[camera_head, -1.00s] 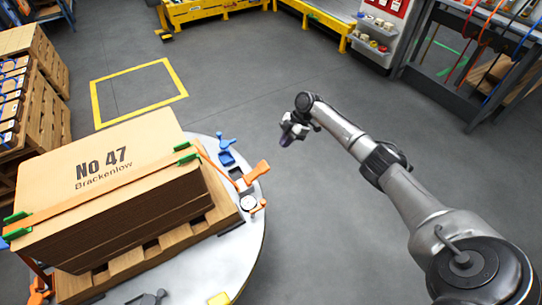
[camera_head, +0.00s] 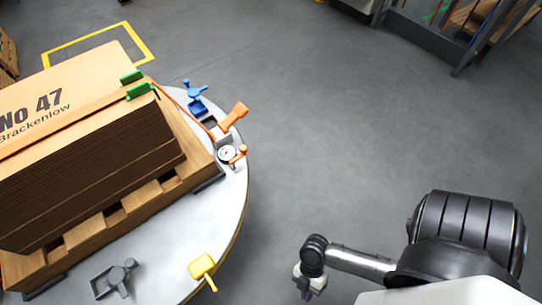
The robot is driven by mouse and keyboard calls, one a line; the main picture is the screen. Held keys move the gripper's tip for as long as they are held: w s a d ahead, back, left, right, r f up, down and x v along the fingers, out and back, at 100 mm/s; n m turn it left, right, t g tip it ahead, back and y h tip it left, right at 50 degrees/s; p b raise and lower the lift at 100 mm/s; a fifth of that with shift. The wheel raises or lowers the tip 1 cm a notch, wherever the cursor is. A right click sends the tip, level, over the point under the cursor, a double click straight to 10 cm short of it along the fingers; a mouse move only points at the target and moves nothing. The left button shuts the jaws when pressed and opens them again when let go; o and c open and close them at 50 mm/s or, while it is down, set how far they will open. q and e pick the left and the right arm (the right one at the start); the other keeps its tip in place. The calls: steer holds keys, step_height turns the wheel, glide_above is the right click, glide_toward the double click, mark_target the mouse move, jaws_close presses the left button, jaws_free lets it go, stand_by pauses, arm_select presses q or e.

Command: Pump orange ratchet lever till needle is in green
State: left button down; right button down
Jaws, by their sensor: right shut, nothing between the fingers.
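The orange ratchet lever (camera_head: 235,114) stands tilted up at the right edge of the round white table. Just below it is a small round gauge (camera_head: 227,154) with a white face; its needle is too small to read. An orange strap (camera_head: 75,118) runs from the ratchet over the stack of cardboard blanks (camera_head: 95,165). My right gripper (camera_head: 307,291) is shut and empty, over the floor at the bottom, right of the table and well apart from the lever. My left gripper is out of view.
A blue handle (camera_head: 195,97), a yellow handle (camera_head: 203,269) and a grey handle (camera_head: 117,279) stand on the round table (camera_head: 165,262). Green corner guards (camera_head: 139,90) sit under the strap. The stack lies on a wooden pallet (camera_head: 150,205).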

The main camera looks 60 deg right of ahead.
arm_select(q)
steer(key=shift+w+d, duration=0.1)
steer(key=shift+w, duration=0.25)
arm_select(e)
steer(key=w+d+r+m+t+h, duration=0.3)
steer(key=w+d+r+m, duration=0.1)
steer(key=r+m, duration=0.3)
steer(key=w+d+r+m+t+h, duration=0.4)
steer(key=w+r+m, duration=0.3)
steer(key=r, duration=0.1)
steer(key=shift+w+t, duration=0.25)
steer(key=shift+t, duration=0.05)
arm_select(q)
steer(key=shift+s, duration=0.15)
arm_select(e)
steer(key=shift+s, duration=0.15)
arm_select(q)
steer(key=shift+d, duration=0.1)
